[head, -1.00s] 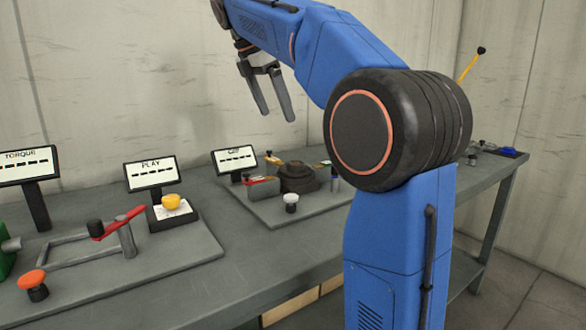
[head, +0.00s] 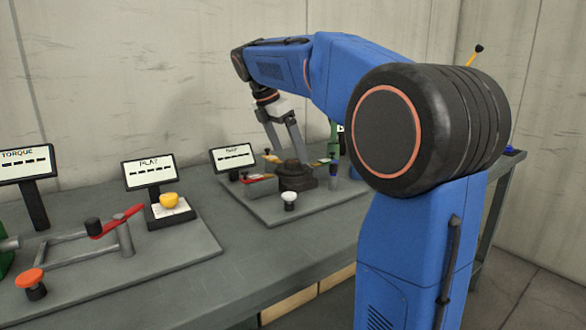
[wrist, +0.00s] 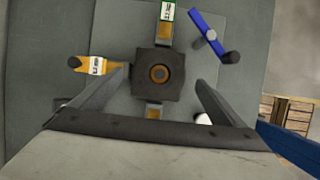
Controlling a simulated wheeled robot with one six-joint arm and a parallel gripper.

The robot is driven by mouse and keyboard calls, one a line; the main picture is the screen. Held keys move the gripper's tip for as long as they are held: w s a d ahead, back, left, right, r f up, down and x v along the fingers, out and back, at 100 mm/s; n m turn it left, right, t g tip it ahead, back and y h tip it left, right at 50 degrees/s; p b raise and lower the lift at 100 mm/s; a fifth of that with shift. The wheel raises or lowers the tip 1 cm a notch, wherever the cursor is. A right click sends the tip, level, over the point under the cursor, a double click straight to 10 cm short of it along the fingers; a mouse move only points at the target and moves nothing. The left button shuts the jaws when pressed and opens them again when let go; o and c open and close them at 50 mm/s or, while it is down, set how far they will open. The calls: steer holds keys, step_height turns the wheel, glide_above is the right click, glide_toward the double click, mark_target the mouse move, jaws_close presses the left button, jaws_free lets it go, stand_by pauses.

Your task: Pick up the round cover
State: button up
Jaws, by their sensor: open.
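A dark, rounded, stepped piece (head: 297,182) stands on a grey base plate (head: 263,210) on the bench. In the wrist view it shows from above as a dark block (wrist: 146,88) with a brownish round centre; I take it for the round cover, though I cannot tell for sure. My gripper (head: 286,153) points down at it, fingers apart. In the wrist view my gripper (wrist: 162,76) has one finger on each side of the dark piece. Nothing is held. I cannot tell whether the fingers touch it.
Around the dark piece are an orange tab (wrist: 96,65), a blue lever (wrist: 210,37) and a white-topped knob (head: 289,198). A small screen (head: 232,157) stands behind. To the left are a yellow button (head: 169,199), a red lever (head: 117,221) and an orange knob (head: 29,279).

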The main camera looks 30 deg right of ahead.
mark_target(292, 161)
steer(key=shift+x, duration=1.8)
steer(key=c, duration=1.3)
